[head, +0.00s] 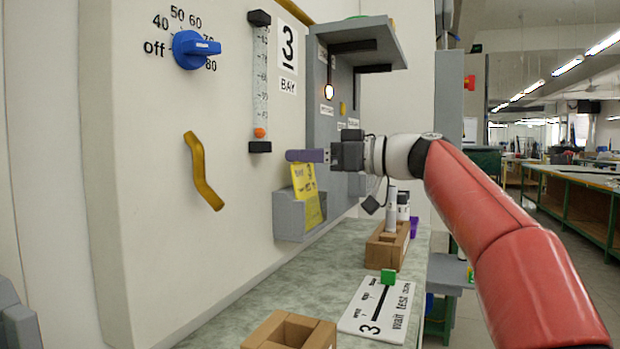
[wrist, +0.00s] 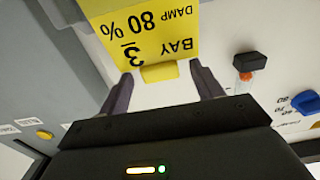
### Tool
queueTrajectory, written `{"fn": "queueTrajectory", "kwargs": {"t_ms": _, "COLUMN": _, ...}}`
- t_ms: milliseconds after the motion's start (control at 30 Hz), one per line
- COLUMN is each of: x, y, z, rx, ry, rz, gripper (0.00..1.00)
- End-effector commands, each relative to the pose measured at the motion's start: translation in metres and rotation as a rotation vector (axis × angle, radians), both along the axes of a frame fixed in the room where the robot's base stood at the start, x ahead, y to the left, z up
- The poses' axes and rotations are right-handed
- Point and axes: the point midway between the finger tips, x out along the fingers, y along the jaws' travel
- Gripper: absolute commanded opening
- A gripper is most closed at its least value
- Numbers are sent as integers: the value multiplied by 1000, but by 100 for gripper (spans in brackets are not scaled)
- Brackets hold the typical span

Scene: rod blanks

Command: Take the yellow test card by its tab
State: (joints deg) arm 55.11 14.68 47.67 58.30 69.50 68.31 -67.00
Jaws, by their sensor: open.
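The yellow test card (head: 306,186) stands in a grey wall holder (head: 290,222) in the head view, its lower part hidden in the holder. In the wrist view the card (wrist: 140,30) appears upside down and reads "BAY 3 DAMP 80 %". Its small yellow tab (wrist: 160,73) sticks out from the edge nearest my gripper. My gripper (wrist: 161,70) is open, with one dark finger on each side of the tab and a gap on both sides. In the head view my gripper (head: 303,156) is at the card's top, and its fingers hide the tab.
A blue dial knob (head: 195,49), an ochre handle (head: 202,172) and a slider scale (head: 260,85) are on the wall at left. A grey hooded panel (head: 340,85) stands behind my gripper. Wooden blocks (head: 388,246) and a white card (head: 375,312) with a green block occupy the counter below.

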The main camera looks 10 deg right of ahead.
Motion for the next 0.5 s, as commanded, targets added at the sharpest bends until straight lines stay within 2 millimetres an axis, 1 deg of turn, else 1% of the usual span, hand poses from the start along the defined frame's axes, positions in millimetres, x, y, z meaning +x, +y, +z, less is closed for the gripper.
{"fn": "queueTrajectory", "kwargs": {"t_ms": 233, "x": 1, "y": 2, "z": -1, "rx": 0, "ry": 0, "rz": 0, "gripper": 65}}
{"fn": "queueTrajectory", "kwargs": {"t_ms": 267, "x": 1, "y": 2, "z": -1, "rx": 0, "ry": 0, "rz": 0, "gripper": 63}}
{"fn": "queueTrajectory", "kwargs": {"t_ms": 500, "x": 1, "y": 2, "z": -1, "rx": 0, "ry": 0, "rz": 0, "gripper": 31}}
